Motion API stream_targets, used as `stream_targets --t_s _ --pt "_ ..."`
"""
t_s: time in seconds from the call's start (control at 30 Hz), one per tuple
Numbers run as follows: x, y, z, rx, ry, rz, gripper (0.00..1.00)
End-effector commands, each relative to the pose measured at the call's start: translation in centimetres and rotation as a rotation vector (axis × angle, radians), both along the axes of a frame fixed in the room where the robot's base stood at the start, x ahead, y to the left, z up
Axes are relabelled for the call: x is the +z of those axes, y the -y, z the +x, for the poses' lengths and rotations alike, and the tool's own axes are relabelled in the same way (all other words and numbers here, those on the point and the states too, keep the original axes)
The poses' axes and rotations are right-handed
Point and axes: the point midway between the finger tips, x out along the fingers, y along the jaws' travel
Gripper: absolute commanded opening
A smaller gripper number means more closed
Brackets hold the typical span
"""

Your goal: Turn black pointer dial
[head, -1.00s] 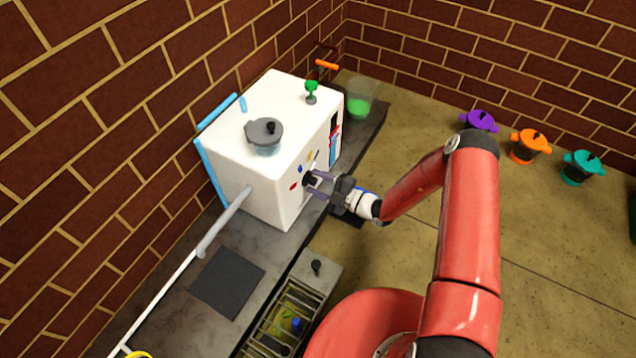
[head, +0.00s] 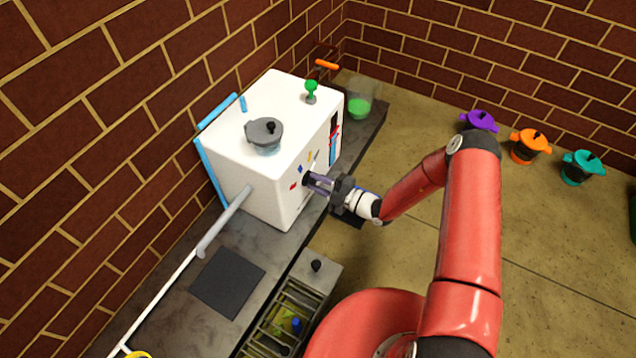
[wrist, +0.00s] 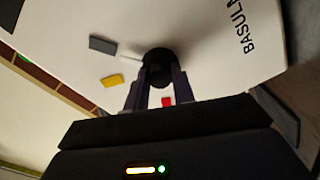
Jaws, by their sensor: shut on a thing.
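The black pointer dial (wrist: 157,66) sits on the front face of the white machine (head: 275,130). In the wrist view a pale pointer (wrist: 131,58) reaches left from the dial toward a grey mark (wrist: 103,45). A yellow mark (wrist: 112,80) and a red mark (wrist: 167,101) also lie around it. The head view shows a blue mark (head: 299,169) there too. My gripper (head: 312,180) is shut on the dial, with a finger on each side of it. The fingers hide part of the dial's lower edge in the wrist view.
A grey-lidded jar (head: 265,134) and a green knob (head: 311,88) stand on top of the machine. A clear cup with green contents (head: 361,99) stands behind it. A grey pipe (head: 222,222) leaves its left side. Purple, orange and teal pots (head: 529,146) stand at the right.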

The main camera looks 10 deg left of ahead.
Motion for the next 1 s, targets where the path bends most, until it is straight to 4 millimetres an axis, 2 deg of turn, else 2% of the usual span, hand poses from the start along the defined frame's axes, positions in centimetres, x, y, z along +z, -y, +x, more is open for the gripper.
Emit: stream_targets --t_s 0.27,1.0 --pt "-0.06 0.04 0.04 -0.001 0.192 -0.066 0.02" --pt "-0.02 0.0 0.01 0.0 0.855 -0.3 0.02"
